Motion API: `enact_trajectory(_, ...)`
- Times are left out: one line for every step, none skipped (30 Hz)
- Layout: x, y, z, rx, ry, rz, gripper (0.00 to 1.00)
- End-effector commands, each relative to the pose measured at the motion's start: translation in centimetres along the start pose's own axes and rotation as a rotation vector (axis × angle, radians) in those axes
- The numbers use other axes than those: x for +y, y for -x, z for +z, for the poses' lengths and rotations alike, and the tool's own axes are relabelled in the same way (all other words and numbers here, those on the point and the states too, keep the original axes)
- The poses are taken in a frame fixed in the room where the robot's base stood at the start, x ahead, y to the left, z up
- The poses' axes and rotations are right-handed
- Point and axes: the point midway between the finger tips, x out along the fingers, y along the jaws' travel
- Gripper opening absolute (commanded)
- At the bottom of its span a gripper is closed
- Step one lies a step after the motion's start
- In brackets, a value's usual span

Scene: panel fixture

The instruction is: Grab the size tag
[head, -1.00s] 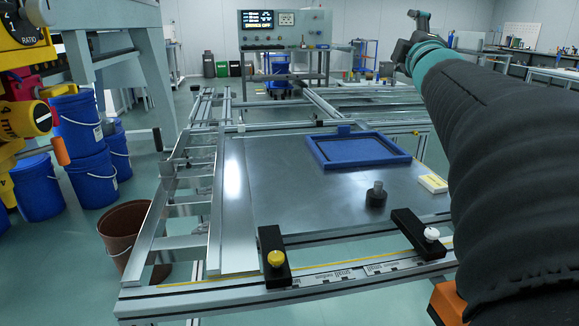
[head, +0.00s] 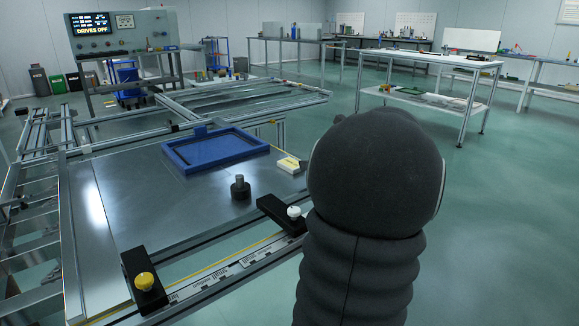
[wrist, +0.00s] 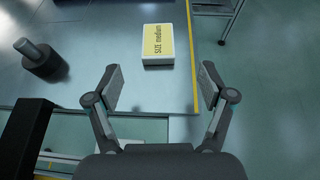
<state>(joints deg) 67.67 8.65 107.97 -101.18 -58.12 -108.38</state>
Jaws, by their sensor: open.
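The size tag (wrist: 158,45) is a small white block with a yellow face reading "SIZE medium". In the wrist view it lies on the metal panel near the panel's right edge, ahead of my gripper (wrist: 157,85). My gripper is open and empty, its two fingers apart, with the tag beyond the fingertips and roughly centred between them. In the head view the tag (head: 291,165) lies right of the blue frame, close to my dark arm. My gripper is hidden there behind the arm.
A black cylinder with a grey knob (wrist: 41,60) stands left of the tag. A blue rectangular frame (head: 180,160) lies on the panel (head: 130,205). Two black clamps, one with a yellow knob (head: 145,281) and one with a white knob (head: 294,212), sit along the front rail.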

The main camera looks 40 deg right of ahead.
Motion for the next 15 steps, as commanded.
enact_trajectory(0.1,-1.1,-0.1,0.001,-0.001,0.005,0.81)
enact_trajectory(0.1,-1.7,0.0,0.001,-0.001,0.004,0.81)
enact_trajectory(0.1,-2.4,0.0,0.0,-0.002,0.004,0.81)
enact_trajectory(0.1,-2.9,0.0,0.0,-0.002,0.004,0.81)
enact_trajectory(0.1,-3.4,0.0,0.001,-0.002,0.003,0.81)
enact_trajectory(0.1,-3.9,0.0,0.0,-0.002,0.003,0.81)
enact_trajectory(0.1,-4.2,0.1,-0.001,-0.002,0.002,0.81)
enact_trajectory(0.1,-4.5,0.1,-0.001,-0.002,0.001,0.81)
enact_trajectory(0.0,-4.9,0.1,-0.001,-0.003,0.0,0.81)
enact_trajectory(0.0,-5.1,0.0,-0.001,-0.003,0.0,0.81)
enact_trajectory(0.0,-5.2,0.0,-0.001,-0.003,0.0,0.81)
enact_trajectory(0.0,-5.4,0.0,-0.001,-0.003,0.0,0.81)
enact_trajectory(0.0,-5.5,0.0,-0.001,-0.003,0.0,0.81)
enact_trajectory(0.1,-5.6,0.1,-0.001,-0.003,0.0,0.81)
enact_trajectory(0.1,-5.7,0.1,-0.001,-0.002,0.0,0.81)
